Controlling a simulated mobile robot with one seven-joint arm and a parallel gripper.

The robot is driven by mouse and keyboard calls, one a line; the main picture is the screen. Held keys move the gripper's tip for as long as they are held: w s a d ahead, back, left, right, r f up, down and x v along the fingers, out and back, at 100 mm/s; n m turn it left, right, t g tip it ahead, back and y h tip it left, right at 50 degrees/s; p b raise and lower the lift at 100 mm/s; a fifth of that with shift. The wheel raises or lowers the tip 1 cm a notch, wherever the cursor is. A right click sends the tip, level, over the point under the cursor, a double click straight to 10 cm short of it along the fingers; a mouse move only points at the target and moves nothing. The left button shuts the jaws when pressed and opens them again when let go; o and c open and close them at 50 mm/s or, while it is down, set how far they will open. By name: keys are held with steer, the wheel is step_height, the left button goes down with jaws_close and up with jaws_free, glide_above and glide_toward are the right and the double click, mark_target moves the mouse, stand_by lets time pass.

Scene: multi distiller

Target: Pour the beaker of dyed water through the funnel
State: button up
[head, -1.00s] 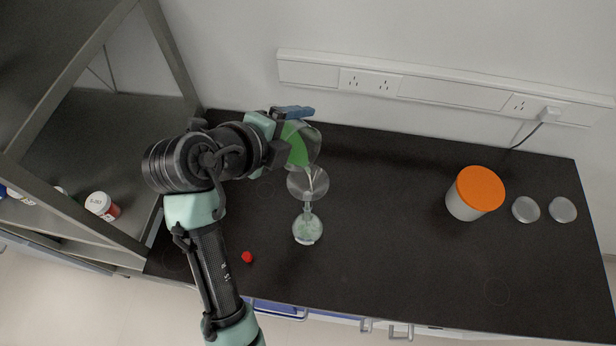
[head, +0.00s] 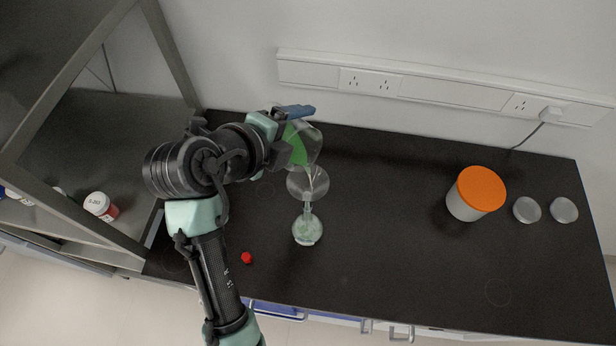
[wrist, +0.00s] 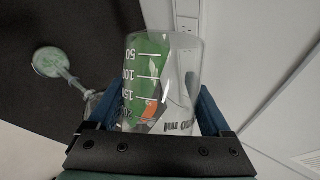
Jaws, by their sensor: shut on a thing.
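A clear glass beaker (head: 308,142) with green liquid is held tilted by my gripper (head: 287,132), its mouth toward the funnel. In the wrist view the beaker (wrist: 165,80) sits between the blue fingers (wrist: 158,110), with its white scale marks showing. The clear funnel (head: 308,184) stands in the neck of a round glass flask (head: 307,230) on the dark bench. The beaker's lower lip is just above the funnel, and a thin pale stream seems to run into it. The flask holds some pale green liquid; it also shows in the wrist view (wrist: 50,63).
A red stopper-like piece (head: 246,257) lies left of the flask. A white tub with an orange lid (head: 480,189) and two grey round dishes (head: 545,210) stand at the right. A metal shelf (head: 100,140) is at the left. The bench middle is clear.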

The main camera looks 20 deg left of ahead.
steer(key=shift+s+d+r+m+t+y+b, duration=0.15)
steer(key=shift+r+m+t+y+b, duration=0.2)
steer(key=shift+b, duration=0.45)
steer(key=shift+w+d+r+m+t+y+b, duration=0.1)
steer(key=shift+r+m+t+y+b, duration=0.2)
steer(key=shift+b, duration=0.45)
stand_by(1.6)
